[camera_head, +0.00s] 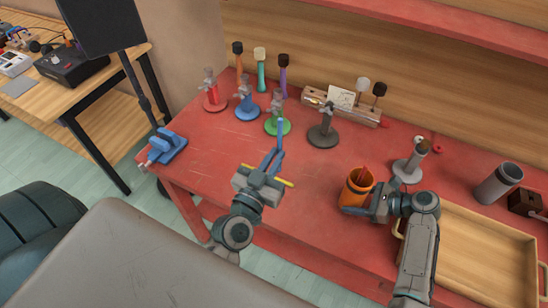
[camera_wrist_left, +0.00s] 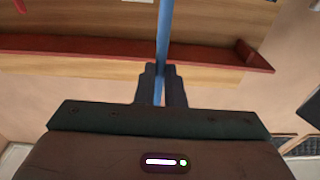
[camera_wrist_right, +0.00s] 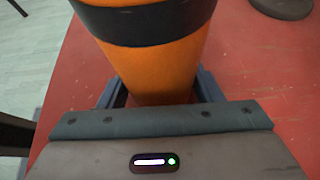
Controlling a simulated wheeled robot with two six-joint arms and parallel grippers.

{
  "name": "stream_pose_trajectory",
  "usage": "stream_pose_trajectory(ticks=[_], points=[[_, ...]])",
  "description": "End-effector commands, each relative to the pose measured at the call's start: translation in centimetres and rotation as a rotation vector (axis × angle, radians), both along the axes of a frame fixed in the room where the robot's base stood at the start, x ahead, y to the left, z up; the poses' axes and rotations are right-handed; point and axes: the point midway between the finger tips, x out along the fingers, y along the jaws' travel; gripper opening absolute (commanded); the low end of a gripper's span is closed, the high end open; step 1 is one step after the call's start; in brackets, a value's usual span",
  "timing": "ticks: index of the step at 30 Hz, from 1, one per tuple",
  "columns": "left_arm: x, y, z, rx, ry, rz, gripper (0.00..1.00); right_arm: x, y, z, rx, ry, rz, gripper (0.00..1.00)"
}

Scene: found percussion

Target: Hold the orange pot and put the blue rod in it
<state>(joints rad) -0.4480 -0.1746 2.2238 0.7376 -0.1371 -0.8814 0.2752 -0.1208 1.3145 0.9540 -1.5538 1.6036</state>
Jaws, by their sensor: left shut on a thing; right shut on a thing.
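My right gripper (camera_head: 358,207) is shut on the pot; in the right wrist view the pot's orange wall (camera_wrist_right: 155,65) with a dark band fills the space between the fingers (camera_wrist_right: 160,92). My left gripper (camera_head: 272,163) is shut on the blue rod (camera_head: 281,134) and holds it roughly upright, left of the pot. The rod also shows between the fingers in the left wrist view (camera_wrist_left: 164,38). Its lower end is hidden by the gripper.
A yellow rod (camera_head: 284,182) lies on the table, partly behind my left gripper. Several clamp stands, such as the green-based one (camera_head: 277,126), stand further back. A grey-based stand (camera_head: 407,168) is close behind the pot. A wooden tray (camera_head: 480,250) lies to the right.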

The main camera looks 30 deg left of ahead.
Motion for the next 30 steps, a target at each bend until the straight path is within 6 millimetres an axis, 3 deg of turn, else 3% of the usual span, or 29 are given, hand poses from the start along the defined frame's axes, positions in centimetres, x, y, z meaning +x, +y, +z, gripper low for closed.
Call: stream_pose_trajectory(ticks=[5,11,17,21,30], points=[[0.2,-0.1,0.0,0.000,0.000,-0.008,0.00,0.0,0.0,0.0,0.000,0.000,0.000,0.46],[2.1,-1.8,0.0,-0.002,-0.004,-0.094,0.00,0.0,0.0,0.0,0.000,0.000,0.000,0.46],[6.6,-7.1,1.1,0.003,-0.009,-0.381,0.00,0.0,0.0,0.0,0.000,0.000,0.000,0.46],[8.8,-11.0,3.1,0.003,-0.010,-0.614,0.00,0.0,0.0,0.0,0.000,0.000,0.000,0.46],[9.7,-16.5,7.9,0.002,-0.007,-1.042,0.00,0.0,0.0,0.0,0.000,0.000,0.000,0.46]])
